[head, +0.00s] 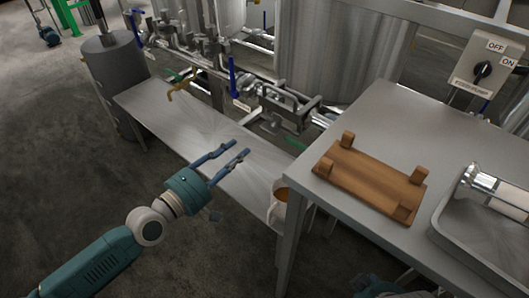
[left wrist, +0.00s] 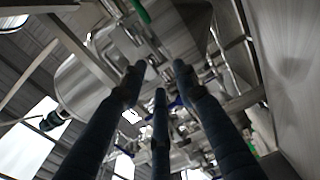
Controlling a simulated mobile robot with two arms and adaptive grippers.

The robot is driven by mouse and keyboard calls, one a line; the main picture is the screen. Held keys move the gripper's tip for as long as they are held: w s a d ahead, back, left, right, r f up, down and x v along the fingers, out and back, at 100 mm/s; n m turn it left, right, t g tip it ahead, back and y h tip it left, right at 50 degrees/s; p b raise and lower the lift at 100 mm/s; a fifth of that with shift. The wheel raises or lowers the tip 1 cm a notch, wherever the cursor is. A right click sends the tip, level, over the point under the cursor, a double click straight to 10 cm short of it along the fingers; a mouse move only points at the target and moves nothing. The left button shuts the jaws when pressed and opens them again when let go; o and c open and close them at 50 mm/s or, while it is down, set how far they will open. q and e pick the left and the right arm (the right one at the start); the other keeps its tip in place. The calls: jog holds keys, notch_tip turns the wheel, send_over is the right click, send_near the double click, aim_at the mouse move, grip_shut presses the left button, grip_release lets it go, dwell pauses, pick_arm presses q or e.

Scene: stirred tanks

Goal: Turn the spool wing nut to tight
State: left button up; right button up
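A spool-like piece with a shiny metal end and a pale body (head: 500,190) lies in the metal tray at the right edge of the head view. I cannot make out a wing nut clearly, there or on the pipework. My left gripper (head: 238,148) is open and empty above the low metal bench, short of the pipes and valves. In the left wrist view its dark fingers (left wrist: 160,76) stand apart with nothing between them, and blurred metal fittings lie beyond. My right gripper's fingers do not show.
The low bench (head: 165,125) is mostly bare. Pipework with blue-handled valves (head: 233,78) runs behind it, before a large tank (head: 335,50). A cup (head: 277,212) is by the table leg.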

aim_at(267, 130)
pick_arm(q)
jog(key=shift+h, duration=0.3)
jog(key=x, duration=0.7)
jog(key=r+x, duration=0.1)
jog(key=x, duration=0.3)
jog(key=shift+s+d, duration=0.35)
jog(key=shift+d, duration=0.05)
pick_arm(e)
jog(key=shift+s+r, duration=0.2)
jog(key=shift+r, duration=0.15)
pick_arm(q)
grip_shut()
